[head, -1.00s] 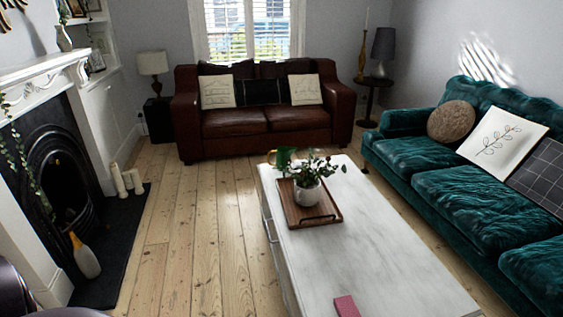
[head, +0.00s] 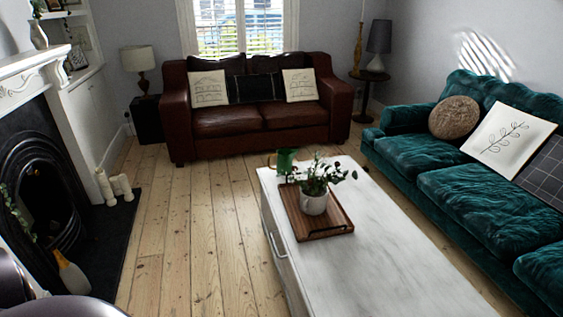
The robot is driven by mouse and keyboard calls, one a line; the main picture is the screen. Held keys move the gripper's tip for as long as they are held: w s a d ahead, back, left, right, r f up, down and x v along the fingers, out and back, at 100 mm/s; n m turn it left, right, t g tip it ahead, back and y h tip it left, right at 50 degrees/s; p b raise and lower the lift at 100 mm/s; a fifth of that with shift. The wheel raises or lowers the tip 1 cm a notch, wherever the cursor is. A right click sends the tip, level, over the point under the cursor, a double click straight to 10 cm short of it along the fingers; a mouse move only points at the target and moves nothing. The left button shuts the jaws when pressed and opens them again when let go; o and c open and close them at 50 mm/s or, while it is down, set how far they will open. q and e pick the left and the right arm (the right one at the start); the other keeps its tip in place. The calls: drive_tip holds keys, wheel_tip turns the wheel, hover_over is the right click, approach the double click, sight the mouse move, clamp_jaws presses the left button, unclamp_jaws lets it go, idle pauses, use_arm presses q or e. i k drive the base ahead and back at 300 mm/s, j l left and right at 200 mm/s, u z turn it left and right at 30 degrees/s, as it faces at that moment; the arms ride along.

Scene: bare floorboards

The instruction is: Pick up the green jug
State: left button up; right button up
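The green jug (head: 286,161) stands near the far end of the white coffee table (head: 370,245), behind the wooden tray and left of the potted plant. Its upper body shows; its lower part is partly hidden by leaves and the tray area. A small brownish handle-like shape shows at its left side. Neither of my grippers is in view.
The wooden tray (head: 318,228) holds a potted plant (head: 313,203) close to the jug. A green sofa (head: 465,197) runs along the table's right side, and a brown leather sofa (head: 235,122) stands behind. Bare floorboards (head: 205,240) lie free left of the table, before the fireplace (head: 35,170).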

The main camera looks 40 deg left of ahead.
sight(285, 156)
drive_tip(key=i+j+z, duration=0.15)
drive_tip(key=j, duration=1.45)
drive_tip(key=i+j+z, duration=0.2)
drive_tip(key=j, duration=1.4)
drive_tip(key=i+j+z, duration=0.15)
drive_tip(key=j, duration=1.5)
